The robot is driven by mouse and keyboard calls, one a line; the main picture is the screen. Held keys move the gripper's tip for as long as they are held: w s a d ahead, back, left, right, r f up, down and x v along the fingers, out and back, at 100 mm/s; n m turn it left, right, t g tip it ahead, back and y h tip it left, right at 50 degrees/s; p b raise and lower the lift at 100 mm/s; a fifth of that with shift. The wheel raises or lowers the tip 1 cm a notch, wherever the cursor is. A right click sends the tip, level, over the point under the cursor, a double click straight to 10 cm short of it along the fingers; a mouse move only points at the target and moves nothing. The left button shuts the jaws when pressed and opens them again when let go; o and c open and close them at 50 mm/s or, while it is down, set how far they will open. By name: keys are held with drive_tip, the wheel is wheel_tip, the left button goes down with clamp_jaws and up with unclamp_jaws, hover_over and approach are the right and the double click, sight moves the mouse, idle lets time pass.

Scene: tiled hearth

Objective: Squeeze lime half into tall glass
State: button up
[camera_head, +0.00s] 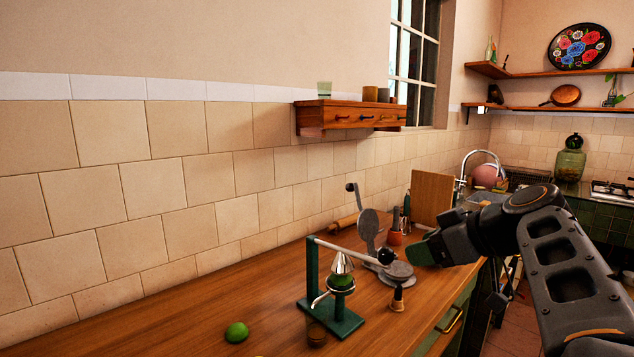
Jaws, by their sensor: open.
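A green citrus press (335,318) with a pale lever arm and a metal cone stands on the wooden counter. A green cup or fruit (341,282) sits under the cone; I cannot tell which.
A grey tortilla press (370,232) stands open behind the citrus press, close to my gripper. A small bell-like item (397,300) stands near the counter's front edge. A terracotta pot (395,238) and a wooden board (432,200) stand further back. The left counter is mostly clear.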

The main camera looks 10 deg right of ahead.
sight(392, 255)
drive_tip(key=shift+x, duration=4.15)
drive_tip(key=c, duration=0.6)
drive_tip(key=shift+w+a+r+p, duration=0.15)
drive_tip(key=shift+w+r+p, duration=0.1)
drive_tip(key=shift+r+p, duration=0.55)
drive_tip(key=shift+w+a+r+p, duration=0.2)
drive_tip(key=shift+r+p, duration=0.25)
drive_tip(key=shift+r, duration=0.6)
drive_tip(key=shift+w+a+r+p, duration=0.15)
drive_tip(key=shift+w+r+p, duration=0.1)
drive_tip(key=shift+r+p, duration=0.55)
drive_tip(key=shift+c, duration=0.2)
drive_tip(key=shift+w+a+r+p, duration=3.2)
drive_tip(key=shift+w+r+p, duration=1.2)
drive_tip(key=shift+r+p, duration=1.05)
drive_tip(key=w+a+p, duration=1.1)
drive_tip(key=w, duration=0.4)
drive_tip(key=o, duration=0.4)
drive_tip(key=shift+w+a+f, duration=0.1)
drive_tip(key=shift+w, duration=0.1)
drive_tip(key=shift+o, duration=0.8)
